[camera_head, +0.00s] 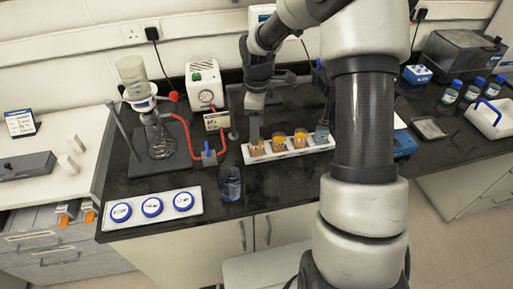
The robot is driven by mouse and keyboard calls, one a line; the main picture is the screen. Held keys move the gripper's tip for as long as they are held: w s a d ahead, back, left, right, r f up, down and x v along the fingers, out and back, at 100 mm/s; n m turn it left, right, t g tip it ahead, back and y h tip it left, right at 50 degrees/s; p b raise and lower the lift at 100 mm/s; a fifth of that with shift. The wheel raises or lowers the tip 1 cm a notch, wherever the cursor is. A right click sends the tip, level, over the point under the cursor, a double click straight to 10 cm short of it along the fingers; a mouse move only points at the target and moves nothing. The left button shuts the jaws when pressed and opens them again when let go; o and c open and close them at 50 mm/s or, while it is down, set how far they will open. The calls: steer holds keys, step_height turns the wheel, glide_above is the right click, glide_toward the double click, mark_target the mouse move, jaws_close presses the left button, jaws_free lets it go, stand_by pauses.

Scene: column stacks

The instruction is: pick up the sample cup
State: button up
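A white rack (317,145) stands near the front edge of the black bench. It holds a row of cups with amber contents, the likely sample cups: a middle one (279,142) and one to its right (300,138) are plain to see. My gripper (256,138) points down over the left end of the rack, at the leftmost amber cup (257,149). Its fingers hide the upper part of this cup. I cannot tell whether they are open or closed on it. The cup appears to be in the rack.
A flask stand (150,164) with red tubing is behind. Blue-capped bottles (450,94) stand at right.

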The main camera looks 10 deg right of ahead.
mark_target(257, 147)
steer(key=f, duration=0.5)
steer(key=shift+s+a+f, duration=0.2)
steer(key=shift+s+f, duration=0.1)
steer(key=shift+s, duration=0.05)
steer(key=shift+c, duration=0.3)
steer(key=c, duration=1.1)
